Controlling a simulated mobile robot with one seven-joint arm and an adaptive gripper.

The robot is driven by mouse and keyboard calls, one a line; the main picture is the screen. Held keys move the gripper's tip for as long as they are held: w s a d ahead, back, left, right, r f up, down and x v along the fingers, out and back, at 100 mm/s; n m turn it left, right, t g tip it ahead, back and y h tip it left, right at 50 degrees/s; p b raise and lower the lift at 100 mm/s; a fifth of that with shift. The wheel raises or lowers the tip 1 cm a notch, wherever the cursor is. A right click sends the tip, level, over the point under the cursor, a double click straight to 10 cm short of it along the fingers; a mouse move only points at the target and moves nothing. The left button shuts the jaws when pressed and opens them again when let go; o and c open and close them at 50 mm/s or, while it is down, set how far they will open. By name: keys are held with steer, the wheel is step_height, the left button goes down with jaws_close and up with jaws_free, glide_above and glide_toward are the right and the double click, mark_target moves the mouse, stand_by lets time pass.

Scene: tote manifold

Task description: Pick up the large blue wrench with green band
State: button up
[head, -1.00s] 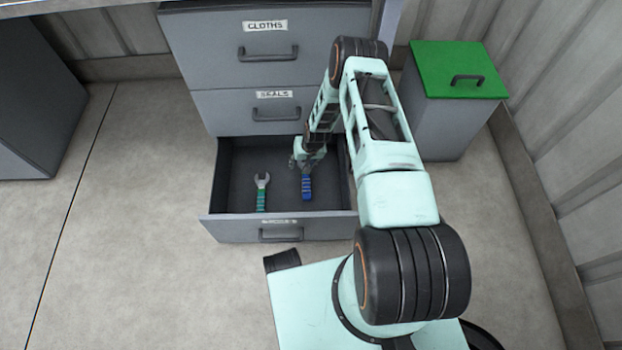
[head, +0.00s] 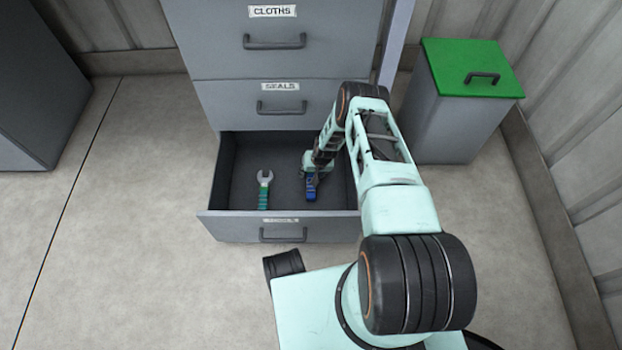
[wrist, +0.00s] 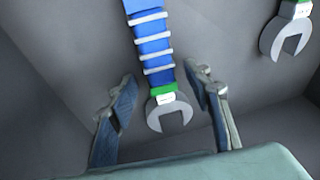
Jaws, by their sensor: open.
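The large blue wrench with the green band (wrist: 155,55) lies in the open bottom drawer (head: 240,172). In the wrist view its blue ribbed handle runs up, and its green band and grey open jaw lie between my fingertips. My gripper (wrist: 162,92) is open, with one finger on each side of the wrench's head end and apart from it. In the head view my gripper (head: 313,175) is down inside the drawer and hides part of the blue wrench (head: 311,194).
A second wrench (head: 264,190) with a green handle lies to the left in the same drawer; its jaw shows at the wrist view's upper right (wrist: 287,35). The drawer walls surround my gripper. A grey bin with a green lid (head: 470,67) stands at right.

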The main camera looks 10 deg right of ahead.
steer(key=shift+w+f, duration=0.1)
steer(key=shift+f, duration=0.1)
steer(key=shift+c, duration=0.6)
jaws_close()
